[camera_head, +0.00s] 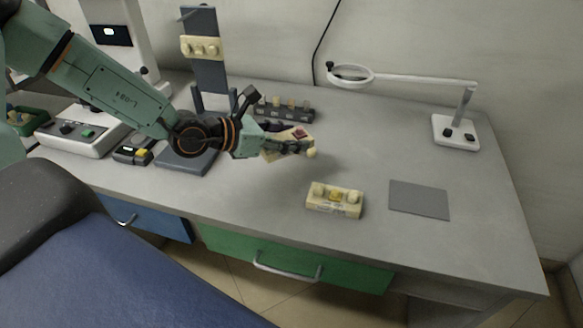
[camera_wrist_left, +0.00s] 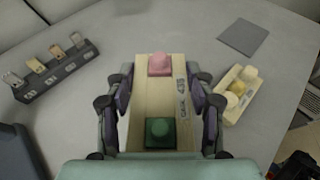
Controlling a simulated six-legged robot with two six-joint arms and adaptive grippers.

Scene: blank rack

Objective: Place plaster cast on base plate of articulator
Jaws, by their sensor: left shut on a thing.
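My left gripper (camera_head: 298,146) is shut on a cream plaster cast (camera_head: 272,155) and holds it over the bench. In the left wrist view the cast (camera_wrist_left: 160,100) lies between the two fingers, with a pink knob at its far end and a green one at its near end. A dark grey upright stand, which looks like the articulator (camera_head: 208,75), carries another cream cast (camera_head: 202,47) high on its front. A dark flat plate (camera_head: 187,158) lies in front of it, partly hidden by my left arm. My right gripper is not in view.
A third cream block (camera_head: 335,204) with knobs lies on the bench (camera_head: 270,205) beside a flat grey mat (camera_head: 418,200). A dark rack (camera_head: 285,112) of samples stands behind my gripper. A magnifier lamp (camera_head: 455,132) stands at the back right. Devices (camera_head: 80,130) crowd the left.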

